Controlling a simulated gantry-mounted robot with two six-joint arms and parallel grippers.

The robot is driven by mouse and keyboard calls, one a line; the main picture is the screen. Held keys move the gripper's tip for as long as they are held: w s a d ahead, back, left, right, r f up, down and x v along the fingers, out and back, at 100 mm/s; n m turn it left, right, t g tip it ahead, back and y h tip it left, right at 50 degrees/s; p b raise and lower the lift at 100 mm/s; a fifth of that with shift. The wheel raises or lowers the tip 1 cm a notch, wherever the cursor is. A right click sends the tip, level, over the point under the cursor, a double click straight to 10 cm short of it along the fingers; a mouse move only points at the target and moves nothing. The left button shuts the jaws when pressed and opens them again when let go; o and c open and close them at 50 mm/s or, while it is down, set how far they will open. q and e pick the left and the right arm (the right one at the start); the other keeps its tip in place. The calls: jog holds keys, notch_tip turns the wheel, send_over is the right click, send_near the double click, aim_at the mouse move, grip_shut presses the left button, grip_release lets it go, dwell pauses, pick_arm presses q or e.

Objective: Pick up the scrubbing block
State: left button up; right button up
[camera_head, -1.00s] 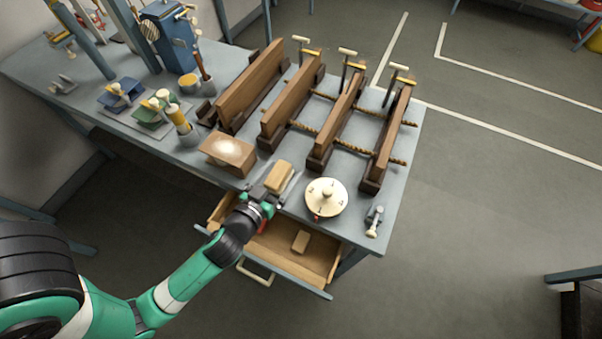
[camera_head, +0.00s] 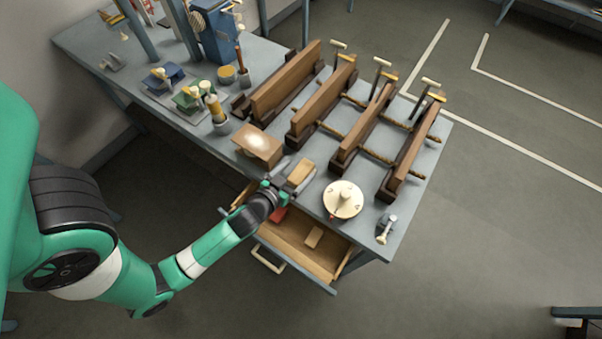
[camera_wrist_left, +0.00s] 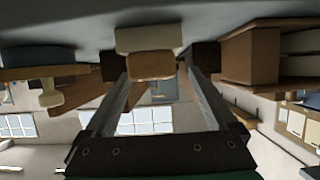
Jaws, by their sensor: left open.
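The scrubbing block (camera_head: 301,173) is a small tan block lying on the bench top near its front edge. In the left wrist view, which looks upside down, it shows as a wooden body (camera_wrist_left: 150,66) with a cream layer (camera_wrist_left: 150,39) on its bench side. My left gripper (camera_head: 293,177) is open, low over the front edge, with its fingers pointing at the block. In the wrist view the fingertips (camera_wrist_left: 157,73) lie either side of the block's near end; I cannot tell whether they touch it. My right gripper is out of view.
A wooden box (camera_head: 258,146) stands left of the block, a round cream dial (camera_head: 343,199) right, and clamped boards (camera_head: 325,97) behind.

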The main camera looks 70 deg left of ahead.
aim_at(306, 166)
pick_arm(q)
jog(key=x, duration=0.5)
jog(key=shift+w+d+f+b, duration=0.1)
jog(key=shift+w+d+b, duration=0.05)
jog(key=shift+w+b, duration=0.15)
jog(key=shift+s, duration=0.1)
jog(key=shift+c, duration=0.2)
jog(key=c, duration=1.2)
